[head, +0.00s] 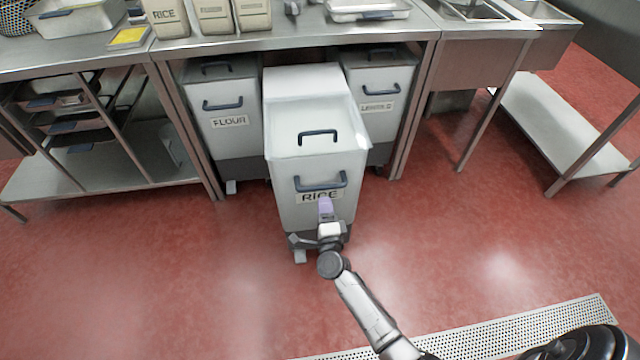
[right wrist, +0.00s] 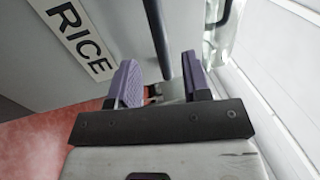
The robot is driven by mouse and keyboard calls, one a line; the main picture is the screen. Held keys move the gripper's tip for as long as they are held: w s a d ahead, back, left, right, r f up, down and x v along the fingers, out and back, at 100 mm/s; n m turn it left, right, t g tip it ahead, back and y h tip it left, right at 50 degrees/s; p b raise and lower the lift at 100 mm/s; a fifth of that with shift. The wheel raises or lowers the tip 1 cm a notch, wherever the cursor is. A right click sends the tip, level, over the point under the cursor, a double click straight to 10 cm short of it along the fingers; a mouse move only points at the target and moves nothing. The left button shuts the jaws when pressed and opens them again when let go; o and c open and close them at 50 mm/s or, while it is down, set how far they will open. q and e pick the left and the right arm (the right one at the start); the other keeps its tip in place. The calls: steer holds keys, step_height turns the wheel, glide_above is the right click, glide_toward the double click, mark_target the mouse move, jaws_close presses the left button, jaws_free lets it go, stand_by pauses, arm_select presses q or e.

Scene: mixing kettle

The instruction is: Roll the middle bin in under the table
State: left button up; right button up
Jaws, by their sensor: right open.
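The middle bin (head: 312,170), pale grey and labelled RICE, stands on casters with its front half sticking out from under the steel table (head: 300,38). Its front has a dark blue handle (head: 320,183), and its lid has another. My right gripper (head: 325,204) is open at the bin's front, just below the front handle and over the label. In the right wrist view the purple fingertips (right wrist: 160,82) are apart and empty, with the dark handle bar (right wrist: 158,40) lined up between them. I cannot tell whether they touch the bin. My left gripper is not in view.
A FLOUR bin (head: 222,110) stands under the table to the left and another bin (head: 380,95) to the right, both close to the middle bin. Table legs (head: 185,130) flank them. The red floor in front is clear, with a drain grate (head: 480,335).

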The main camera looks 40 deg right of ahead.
mark_target(321, 187)
steer(key=b+x, duration=0.2)
steer(key=x, duration=0.5)
steer(key=shift+f, duration=0.15)
steer(key=shift+x, duration=0.8)
jaws_close()
